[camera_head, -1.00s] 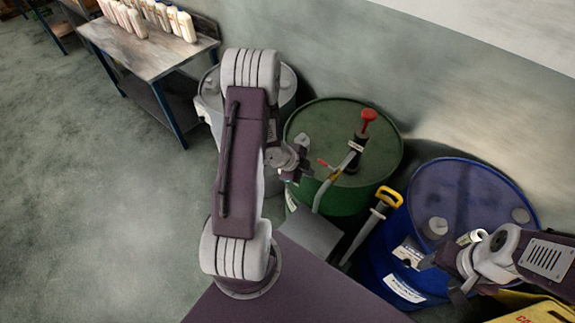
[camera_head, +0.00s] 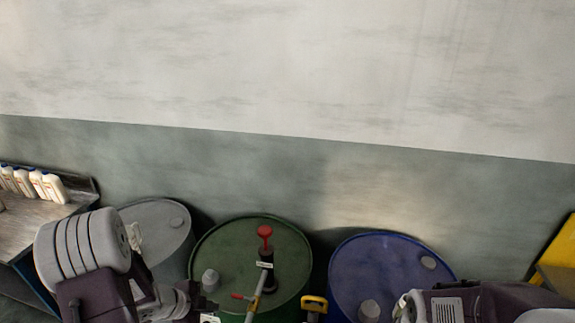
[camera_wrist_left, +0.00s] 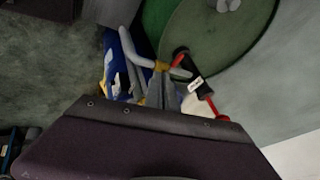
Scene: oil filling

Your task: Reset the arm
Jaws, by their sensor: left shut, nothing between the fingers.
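My left arm comes in at the lower left of the head view. Its gripper (camera_head: 205,305) is at the bottom edge, left of the green drum's pump; it looks empty. In the left wrist view the fingers (camera_wrist_left: 163,92) are shut, partly behind the dark gripper housing. My right arm (camera_head: 470,303) is at the lower right, in front of the blue drum (camera_head: 390,258); its fingers cannot be made out. The black pump with a red knob (camera_head: 265,248) stands on the green drum (camera_head: 222,249). The pump (camera_wrist_left: 200,90) also shows in the left wrist view.
A grey drum (camera_head: 150,220) stands at the left, behind my left arm. A bench (camera_head: 35,225) with several white bottles (camera_head: 38,183) is at the far left. A yellow handle (camera_head: 314,302) shows between the green and blue drums. A bare wall (camera_head: 300,80) fills the upper view.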

